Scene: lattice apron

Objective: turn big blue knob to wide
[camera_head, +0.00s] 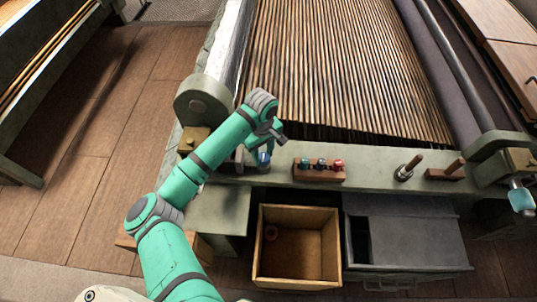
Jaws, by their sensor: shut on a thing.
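The big blue knob (264,157) is on the left part of the grey-green front rail, and only a small blue patch of it shows. My gripper (262,148) is over it, coming from the upper left, and is shut on it. The gripper and wrist hide most of the knob, so its pointer and any marks around it cannot be seen.
Right of the knob, a wooden block (318,174) holds small teal, blue and red pieces. Further right stand a peg (409,168) and a wooden handle block (445,172).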

